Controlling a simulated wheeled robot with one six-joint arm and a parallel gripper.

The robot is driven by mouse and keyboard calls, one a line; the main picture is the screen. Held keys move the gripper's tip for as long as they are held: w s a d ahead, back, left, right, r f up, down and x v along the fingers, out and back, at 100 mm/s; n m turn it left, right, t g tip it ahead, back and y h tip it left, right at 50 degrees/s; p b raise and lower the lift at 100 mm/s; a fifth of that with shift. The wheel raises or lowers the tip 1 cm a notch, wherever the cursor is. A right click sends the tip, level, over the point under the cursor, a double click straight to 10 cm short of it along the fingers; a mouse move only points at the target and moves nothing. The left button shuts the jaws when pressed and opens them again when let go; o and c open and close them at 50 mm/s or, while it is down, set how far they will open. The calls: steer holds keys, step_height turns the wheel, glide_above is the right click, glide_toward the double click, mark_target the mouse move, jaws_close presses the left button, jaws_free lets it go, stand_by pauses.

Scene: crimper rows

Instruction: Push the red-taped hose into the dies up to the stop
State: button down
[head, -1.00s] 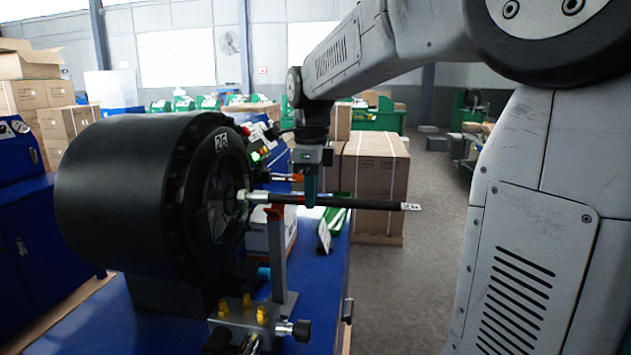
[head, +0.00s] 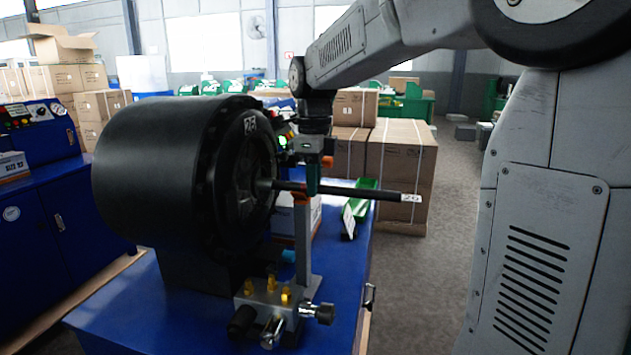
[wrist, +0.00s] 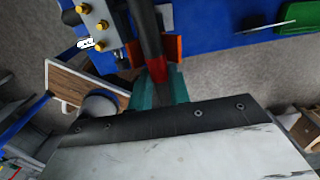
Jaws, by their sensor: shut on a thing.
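The dark hose (head: 365,192) lies nearly level in the head view, its left end inside the die opening (head: 250,182) of the big black crimper head (head: 165,165). The fitting end is hidden in the dies; how deep it sits cannot be told. A white tag marks the free right end. My gripper (head: 313,183), with teal fingers, is shut on the hose just right of the orange-topped support post (head: 302,240). In the wrist view, my gripper (wrist: 160,88) grips the hose (wrist: 149,35) beside the red tape (wrist: 152,62), which lies close to the orange support pieces (wrist: 173,48).
A metal block with yellow fittings (head: 272,300) stands below the post on the blue bench (head: 125,300). A green bin (head: 366,195) lies behind the hose. Cardboard boxes (head: 400,170) stand behind on the floor. Floor to the right of the bench is open.

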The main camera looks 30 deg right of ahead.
steer(key=shift+f, duration=0.4)
stand_by(0.4)
steer(key=shift+c, duration=0.2)
jaws_free()
stand_by(0.5)
steer(key=shift+r, duration=3.5)
